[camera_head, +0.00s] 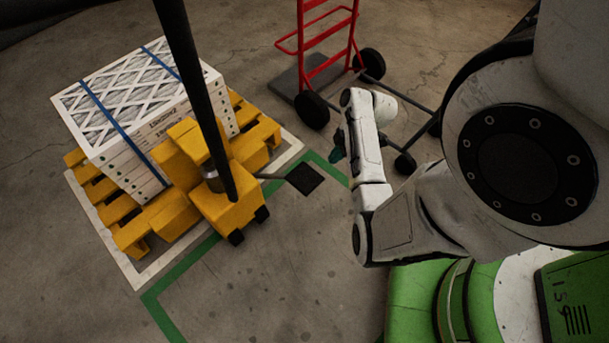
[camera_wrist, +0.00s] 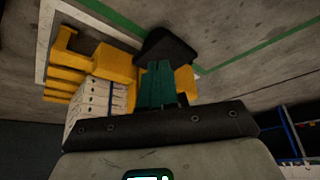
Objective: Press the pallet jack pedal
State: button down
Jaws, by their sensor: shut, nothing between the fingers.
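The yellow pallet jack (camera_head: 232,207) stands at the front of a yellow pallet, its black handle rising toward the camera. Its black square pedal (camera_head: 305,179) sticks out to the right on a short bar, above the floor. My gripper (camera_head: 336,154) is above and to the right of the pedal in the head view, mostly hidden by my arm. In the wrist view the teal fingers of my gripper (camera_wrist: 158,66) are shut with nothing between them. Their tips overlap the lower edge of the black pedal (camera_wrist: 166,43). I cannot tell whether they touch it.
Strapped boxed filters (camera_head: 135,100) sit on the yellow pallet (camera_head: 130,238), inside a white floor outline. A red hand truck (camera_head: 326,70) with black wheels stands behind my arm. A green floor line (camera_head: 178,275) passes by the jack. The concrete floor in front is clear.

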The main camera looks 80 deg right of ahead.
notch_tip(320, 180, up, 7)
jog(key=n+g+y+p, duration=0.1)
jog(key=n+g+p, duration=0.2)
jog(key=n+p, duration=0.4)
send_over(304, 178)
jog(key=s+d, duration=0.2)
jog(key=d, duration=0.2)
jog(key=shift+s+a+r+n+b, duration=0.1)
jog(key=shift+a+r+n+b, duration=0.05)
jog(key=shift+a+n+b, duration=0.15)
jog(key=b+x, duration=0.2)
jog(key=x, duration=0.2)
jog(key=b+x, duration=0.1)
jog(key=x, duration=0.4)
jog(key=d+b+x, duration=0.1)
jog(key=b+x, duration=0.1)
jog(key=x, duration=0.3)
jog(key=shift+s+b, duration=0.35)
